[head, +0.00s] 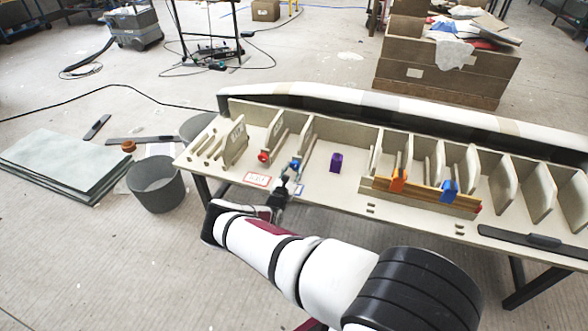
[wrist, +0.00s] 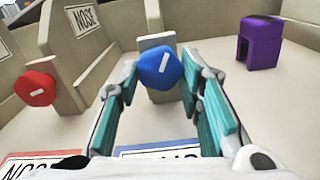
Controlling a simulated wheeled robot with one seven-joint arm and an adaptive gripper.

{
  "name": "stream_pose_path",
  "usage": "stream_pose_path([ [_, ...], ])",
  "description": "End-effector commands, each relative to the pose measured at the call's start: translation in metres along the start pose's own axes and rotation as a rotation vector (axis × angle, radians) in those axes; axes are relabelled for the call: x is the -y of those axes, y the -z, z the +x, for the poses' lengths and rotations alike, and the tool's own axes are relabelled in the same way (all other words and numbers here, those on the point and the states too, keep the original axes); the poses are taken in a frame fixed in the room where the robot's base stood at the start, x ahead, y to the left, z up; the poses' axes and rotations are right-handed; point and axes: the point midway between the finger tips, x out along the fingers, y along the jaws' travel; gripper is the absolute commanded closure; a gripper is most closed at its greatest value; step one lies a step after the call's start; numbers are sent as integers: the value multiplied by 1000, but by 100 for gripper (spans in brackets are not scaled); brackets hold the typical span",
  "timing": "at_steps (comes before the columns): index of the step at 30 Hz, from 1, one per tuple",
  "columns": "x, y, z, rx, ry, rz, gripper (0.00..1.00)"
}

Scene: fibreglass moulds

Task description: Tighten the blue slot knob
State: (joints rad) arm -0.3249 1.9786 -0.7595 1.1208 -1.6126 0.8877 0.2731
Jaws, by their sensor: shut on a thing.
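The blue slot knob (wrist: 158,66) is a round blue knob with a steep, slightly tilted white mark on its face. It sits on the front of an upright beige block in the mould. It also shows in the head view (head: 295,164), partly behind my gripper (head: 284,181). In the wrist view, the teal-padded fingers of my gripper (wrist: 160,74) stand on both sides of the blue knob and are shut on it. A red knob (wrist: 35,89) with a nearly level white mark is on another block to the left.
A purple block-shaped piece (wrist: 261,42) stands on the mould floor to the right. Upright dividers (head: 236,143) stand close by on the left. An orange clamp (head: 398,180) and a blue clamp (head: 449,190) sit on a wooden strip further right. A grey bin (head: 157,190) stands on the floor.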

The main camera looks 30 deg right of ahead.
Motion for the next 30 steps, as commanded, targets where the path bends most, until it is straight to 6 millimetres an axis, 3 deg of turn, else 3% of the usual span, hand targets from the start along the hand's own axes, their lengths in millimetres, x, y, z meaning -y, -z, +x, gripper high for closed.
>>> stream_pose_path([
  [18, 0, 0, 0, -4, 2, 572, 94],
  [30, -2, 0, 0, -2, 2, 817, 94],
])
